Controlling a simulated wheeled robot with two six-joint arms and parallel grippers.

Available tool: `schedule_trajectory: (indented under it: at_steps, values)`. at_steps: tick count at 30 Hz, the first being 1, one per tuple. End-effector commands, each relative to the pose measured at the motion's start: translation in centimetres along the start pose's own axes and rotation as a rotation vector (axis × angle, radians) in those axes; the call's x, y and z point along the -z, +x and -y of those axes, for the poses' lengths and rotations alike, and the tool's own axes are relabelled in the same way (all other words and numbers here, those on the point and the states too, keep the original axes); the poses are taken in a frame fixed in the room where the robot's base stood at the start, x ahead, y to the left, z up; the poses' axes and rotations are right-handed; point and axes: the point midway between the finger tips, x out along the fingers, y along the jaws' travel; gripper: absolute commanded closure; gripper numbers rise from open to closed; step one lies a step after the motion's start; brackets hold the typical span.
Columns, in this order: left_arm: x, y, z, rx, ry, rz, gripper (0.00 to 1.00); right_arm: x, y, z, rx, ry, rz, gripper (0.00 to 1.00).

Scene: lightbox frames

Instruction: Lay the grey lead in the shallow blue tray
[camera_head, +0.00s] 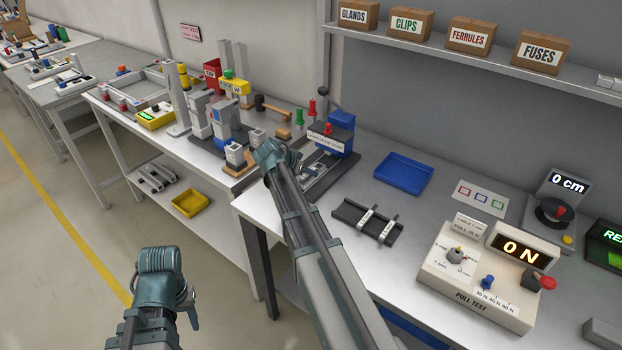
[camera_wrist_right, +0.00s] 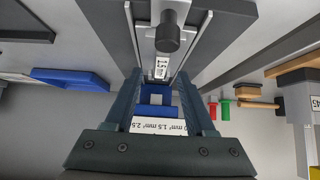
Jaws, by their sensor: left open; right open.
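The shallow blue tray (camera_head: 404,173) lies empty on the bench, right of the blue press (camera_head: 340,133). I cannot clearly single out a grey lead. A dark cylinder (camera_wrist_right: 168,38) with a white tag lies along the press bed in the right wrist view; I cannot tell if it is the lead. My right gripper (camera_head: 268,157) is at the press's front left in the head view. In its wrist view its open fingers (camera_wrist_right: 166,100) flank blue parts and a printed size label, with nothing visibly gripped. My left gripper (camera_head: 186,305) is open, low over the floor.
A dark rack (camera_head: 350,213) with white-tagged pieces lies in front of the tray. A pull tester (camera_head: 475,275) stands at the right, a colour-square card (camera_head: 480,198) behind it. Bare bench surrounds the tray.

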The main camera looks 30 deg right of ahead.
Motion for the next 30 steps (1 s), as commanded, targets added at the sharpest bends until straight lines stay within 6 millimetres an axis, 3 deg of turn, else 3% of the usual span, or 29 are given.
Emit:
schedule_trajectory:
  at_steps: [1,3,10,19,30]
  values:
    - [0.06,0.99,-0.10,0.000,0.000,0.000,0.52,-0.27,1.15,0.10,-0.001,0.001,0.000,0.45]
    - [0.07,1.18,-0.11,0.000,0.000,0.000,0.52,-0.14,1.55,0.05,-0.001,0.001,0.000,0.45]
    - [0.06,0.96,-0.09,0.000,0.000,0.000,0.52,0.03,1.40,0.01,0.000,0.000,0.000,0.47]
    - [0.06,0.96,-0.09,0.000,0.000,0.000,0.52,0.01,1.38,0.02,0.000,0.000,0.000,1.00]
    - [0.06,0.95,-0.09,0.000,0.000,0.000,0.52,0.01,1.37,0.03,0.000,0.000,0.000,1.00]
